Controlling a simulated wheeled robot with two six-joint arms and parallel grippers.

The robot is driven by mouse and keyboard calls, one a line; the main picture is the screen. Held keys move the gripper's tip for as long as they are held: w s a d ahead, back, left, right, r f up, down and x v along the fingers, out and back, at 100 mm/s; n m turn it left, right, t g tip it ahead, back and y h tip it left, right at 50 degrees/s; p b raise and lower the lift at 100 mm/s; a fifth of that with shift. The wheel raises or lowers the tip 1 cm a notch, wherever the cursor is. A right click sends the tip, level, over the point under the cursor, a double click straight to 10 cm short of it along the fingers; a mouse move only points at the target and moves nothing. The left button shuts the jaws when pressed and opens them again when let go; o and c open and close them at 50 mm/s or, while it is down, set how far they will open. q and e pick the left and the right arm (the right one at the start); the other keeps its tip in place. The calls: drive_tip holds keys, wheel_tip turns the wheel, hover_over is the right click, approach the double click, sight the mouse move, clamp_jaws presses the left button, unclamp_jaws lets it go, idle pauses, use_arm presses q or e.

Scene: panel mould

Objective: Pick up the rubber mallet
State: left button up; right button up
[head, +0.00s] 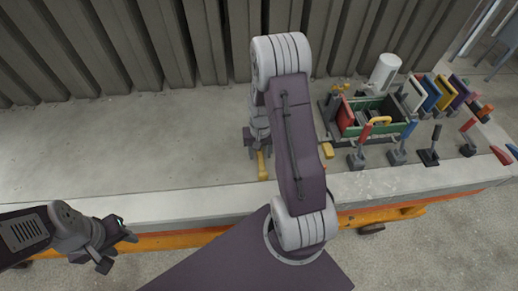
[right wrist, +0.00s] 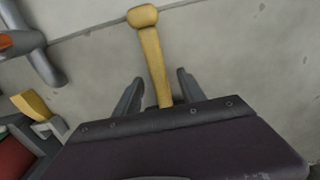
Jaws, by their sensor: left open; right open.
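The rubber mallet's yellow handle (right wrist: 152,50) with a rounded knob end lies on the concrete in the right wrist view. In the head view the handle (head: 262,166) shows just below my right gripper (head: 256,142). The mallet's head is hidden behind the gripper and arm. My right gripper is open, and in the right wrist view its fingers (right wrist: 159,78) stand on either side of the handle, apart from it. My left gripper (head: 118,248) is open and empty, off the slab's front edge at lower left.
A green tote (head: 372,133) with tools stands right of my right arm, beside a white cylinder (head: 384,73). Several tools with coloured handles stand further right. A corrugated wall (head: 130,45) runs along the back. The slab's left part (head: 90,150) is clear.

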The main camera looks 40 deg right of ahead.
drive_tip(key=shift+s+r, duration=0.1)
clamp_jaws()
idle(1.2)
